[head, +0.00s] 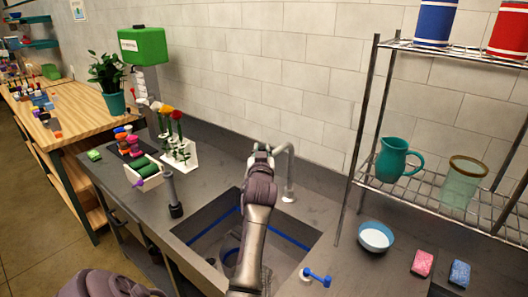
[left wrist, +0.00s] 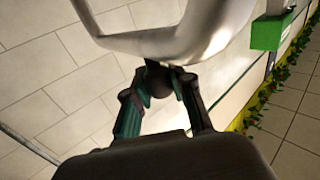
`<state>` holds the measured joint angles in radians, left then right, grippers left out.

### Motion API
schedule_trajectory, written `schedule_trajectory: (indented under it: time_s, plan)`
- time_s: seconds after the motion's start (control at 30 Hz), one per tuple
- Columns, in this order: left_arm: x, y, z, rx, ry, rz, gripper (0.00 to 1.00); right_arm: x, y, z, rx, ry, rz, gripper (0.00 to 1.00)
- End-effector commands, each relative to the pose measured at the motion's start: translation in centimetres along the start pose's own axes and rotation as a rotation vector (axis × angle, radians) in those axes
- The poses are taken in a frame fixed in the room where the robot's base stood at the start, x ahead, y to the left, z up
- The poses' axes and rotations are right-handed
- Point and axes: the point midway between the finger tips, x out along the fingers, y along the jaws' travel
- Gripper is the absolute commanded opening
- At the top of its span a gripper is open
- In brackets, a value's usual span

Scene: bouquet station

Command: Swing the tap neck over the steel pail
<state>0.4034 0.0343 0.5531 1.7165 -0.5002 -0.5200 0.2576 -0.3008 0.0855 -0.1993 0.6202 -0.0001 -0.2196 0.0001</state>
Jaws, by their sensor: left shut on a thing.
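The steel tap neck (head: 291,170) rises from the counter behind the sink and bends over at the top toward the left. In the left wrist view the bright neck (left wrist: 190,40) crosses the top. My left gripper (head: 262,151) is at the neck's outlet end in the head view. In the left wrist view its fingers (left wrist: 158,88) are closed around the dark tip below the neck. A round pail (head: 231,257) appears to stand in the sink below, partly hidden by my left arm. My right gripper is out of view.
The sink (head: 200,232) is set in the dark counter. A blue handle (head: 318,277) is right of it, and a blue bowl (head: 375,237) is farther right under a wire shelf (head: 420,190). A dark upright cylinder (head: 172,190) and white flower rack (head: 183,156) stand left.

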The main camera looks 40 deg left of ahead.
Motion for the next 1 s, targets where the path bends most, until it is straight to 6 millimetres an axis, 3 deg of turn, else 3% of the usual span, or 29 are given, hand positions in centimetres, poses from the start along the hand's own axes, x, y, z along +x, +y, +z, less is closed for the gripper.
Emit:
schedule_trajectory:
  time_s: [0.27, 0.3, 0.43, 0.77, 1.0]
  plan:
    - [0.1, -0.1, -0.1, 0.002, 0.001, -0.003, 0.0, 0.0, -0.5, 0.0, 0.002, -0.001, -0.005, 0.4]
    - [0.1, -0.2, -0.1, 0.002, 0.001, -0.003, 0.29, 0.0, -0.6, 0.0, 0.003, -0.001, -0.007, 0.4]
    - [0.0, -0.1, -0.1, 0.001, 0.001, -0.002, 0.49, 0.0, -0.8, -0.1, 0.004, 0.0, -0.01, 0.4]
    - [-0.3, 0.0, 0.0, 0.001, 0.0, 0.0, 0.49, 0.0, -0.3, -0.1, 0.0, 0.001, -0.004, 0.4]
    - [-3.8, 0.0, 0.1, 0.0, -0.001, 0.0, 0.49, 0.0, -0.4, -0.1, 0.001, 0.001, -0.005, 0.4]
